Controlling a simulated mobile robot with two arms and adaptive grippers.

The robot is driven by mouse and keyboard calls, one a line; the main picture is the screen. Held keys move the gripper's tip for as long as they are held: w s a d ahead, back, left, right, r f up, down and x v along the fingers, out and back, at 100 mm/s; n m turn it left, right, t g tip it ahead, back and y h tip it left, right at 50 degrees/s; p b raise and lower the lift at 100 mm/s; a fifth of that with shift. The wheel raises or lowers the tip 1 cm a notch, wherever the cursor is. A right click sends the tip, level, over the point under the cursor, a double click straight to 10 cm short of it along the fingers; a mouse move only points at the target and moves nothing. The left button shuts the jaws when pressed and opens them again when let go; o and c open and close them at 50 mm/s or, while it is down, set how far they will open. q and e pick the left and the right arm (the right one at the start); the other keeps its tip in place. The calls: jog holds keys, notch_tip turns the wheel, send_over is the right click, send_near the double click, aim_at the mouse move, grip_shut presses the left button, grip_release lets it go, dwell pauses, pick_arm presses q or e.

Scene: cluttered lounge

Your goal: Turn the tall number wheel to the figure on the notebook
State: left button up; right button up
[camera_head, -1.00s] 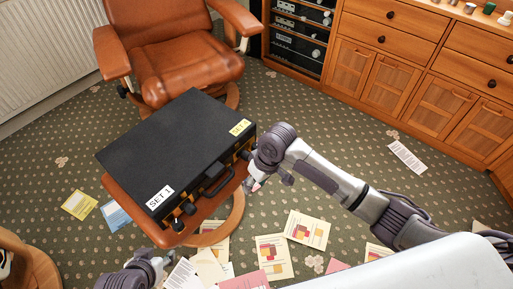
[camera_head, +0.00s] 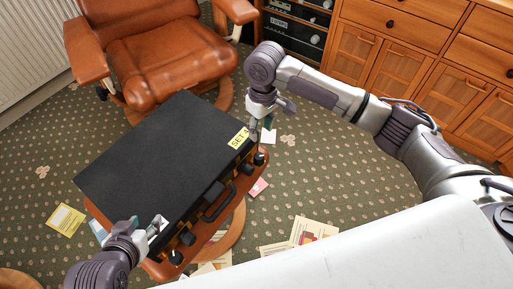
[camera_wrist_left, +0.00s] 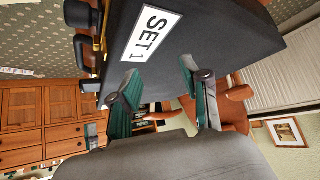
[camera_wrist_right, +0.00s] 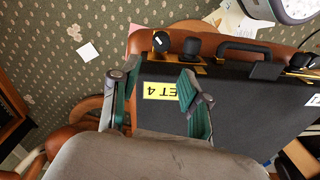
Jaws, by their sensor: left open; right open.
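A closed black briefcase (camera_head: 150,150) lies on a brown leather footstool. Dark wheels or knobs line its front edge, one pair near the right end (camera_head: 259,158) and one near the left end (camera_head: 187,238). I cannot read figures on them or tell which is the tall one. A yellow "SET 4" label (camera_wrist_right: 172,91) marks the right end and a white "SET 1" label (camera_wrist_left: 150,34) the left. My left gripper (camera_head: 154,231) is open by the left front corner. My right gripper (camera_head: 262,122) is open by the right end. I cannot make out a notebook.
A brown leather armchair (camera_head: 170,60) stands behind the case. Wooden cabinets (camera_head: 420,60) and an equipment rack (camera_head: 292,35) stand at the back right. A yellow sheet (camera_head: 65,220) and several papers lie on the carpet. The briefcase handle (camera_head: 215,202) sticks out between the wheel pairs.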

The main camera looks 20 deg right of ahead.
jog(key=b, duration=0.2)
send_over(260, 156)
notch_tip(260, 156, down, 6)
jog(key=shift+w+f, duration=0.15)
jog(key=shift+f, duration=0.05)
notch_tip(260, 156, down, 3)
jog(key=shift+f+b, duration=0.2)
jog(key=shift+b, duration=0.65)
notch_tip(260, 156, down, 3)
jog(key=shift+f+b, duration=0.1)
jog(key=shift+b, duration=0.5)
pick_arm(q)
jog(key=w+d+r+t+h, duration=0.2)
jog(key=r+t, duration=0.4)
jog(key=r, duration=0.3)
jog(key=w+d+r+t+h, duration=0.2)
jog(key=w+r+t, duration=0.2)
jog(key=r+t, duration=0.3)
jog(key=shift+w+d+r+m, duration=0.15)
jog(key=shift+d+r+m, duration=0.15)
jog(key=shift+r, duration=1.1)
pick_arm(e)
jog(key=shift+f, duration=0.15)
grip_shut()
pick_arm(q)
jog(key=shift+w+f, duration=0.2)
jog(key=shift+f, duration=0.15)
